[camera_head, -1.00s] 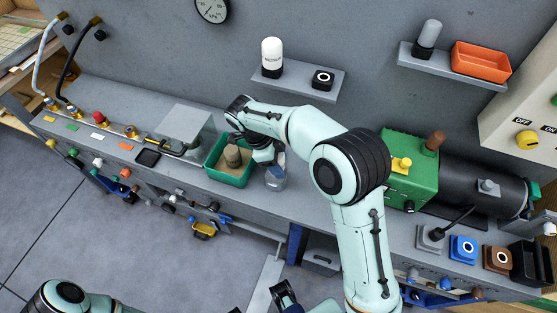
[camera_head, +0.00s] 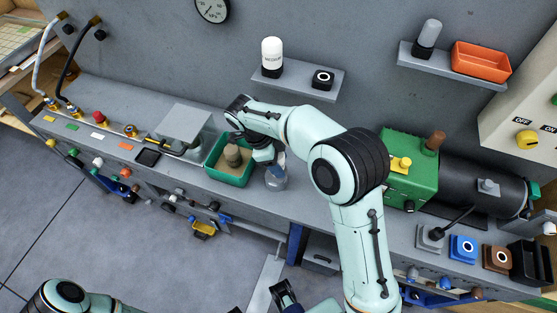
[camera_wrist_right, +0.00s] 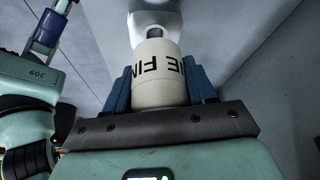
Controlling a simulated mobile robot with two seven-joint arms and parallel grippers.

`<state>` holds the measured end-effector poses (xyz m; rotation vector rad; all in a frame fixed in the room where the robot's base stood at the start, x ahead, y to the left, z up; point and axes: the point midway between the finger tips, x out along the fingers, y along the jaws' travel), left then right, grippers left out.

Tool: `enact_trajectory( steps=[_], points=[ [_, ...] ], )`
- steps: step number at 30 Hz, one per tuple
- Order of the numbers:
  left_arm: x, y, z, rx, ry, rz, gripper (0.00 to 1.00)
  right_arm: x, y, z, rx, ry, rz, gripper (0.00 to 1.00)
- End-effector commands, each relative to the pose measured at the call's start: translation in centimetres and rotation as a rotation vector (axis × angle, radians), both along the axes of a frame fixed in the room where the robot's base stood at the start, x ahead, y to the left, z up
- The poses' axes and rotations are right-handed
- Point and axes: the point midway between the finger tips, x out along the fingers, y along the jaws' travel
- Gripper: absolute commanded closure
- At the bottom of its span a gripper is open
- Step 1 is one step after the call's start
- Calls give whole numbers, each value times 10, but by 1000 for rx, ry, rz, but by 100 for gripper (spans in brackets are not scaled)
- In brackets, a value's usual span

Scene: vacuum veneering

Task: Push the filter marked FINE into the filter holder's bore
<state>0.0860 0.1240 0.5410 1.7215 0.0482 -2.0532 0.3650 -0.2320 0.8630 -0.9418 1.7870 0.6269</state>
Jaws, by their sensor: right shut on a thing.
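My right gripper (camera_wrist_right: 160,88) is shut on the cream filter (camera_wrist_right: 158,65), with a blue finger on each side. Black lettering on it reads partly as FINE. In the wrist view a pale, rounded body (camera_wrist_right: 155,22) lies directly beyond the filter's far end; I cannot tell whether it is the filter holder or whether they touch. In the head view my right gripper (camera_head: 275,170) is by the bench's front, right of the green tray, and its arm hides much of it. My left gripper (camera_head: 285,296) shows partly at the bottom edge; its jaw opening is unclear.
The green tray (camera_head: 214,173) with a brown object (camera_head: 232,156) stands close left of my right gripper. A green machine (camera_head: 400,185) stands right of my arm. A wall shelf (camera_head: 322,91) holds a white bottle (camera_head: 272,58). The floor in front is mostly clear.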

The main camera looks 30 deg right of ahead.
Motion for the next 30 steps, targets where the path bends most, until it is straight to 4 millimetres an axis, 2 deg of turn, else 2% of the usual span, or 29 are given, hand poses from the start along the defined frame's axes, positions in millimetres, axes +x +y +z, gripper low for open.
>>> enact_trajectory(
  steps=[14,30],
  points=[
    [0,0,0,0,0,0,100,0,0,-1,0,0,0,81],
    [-2,0,-9,0,3,0,100,0,0,-14,0,0,1,81]
  ],
)
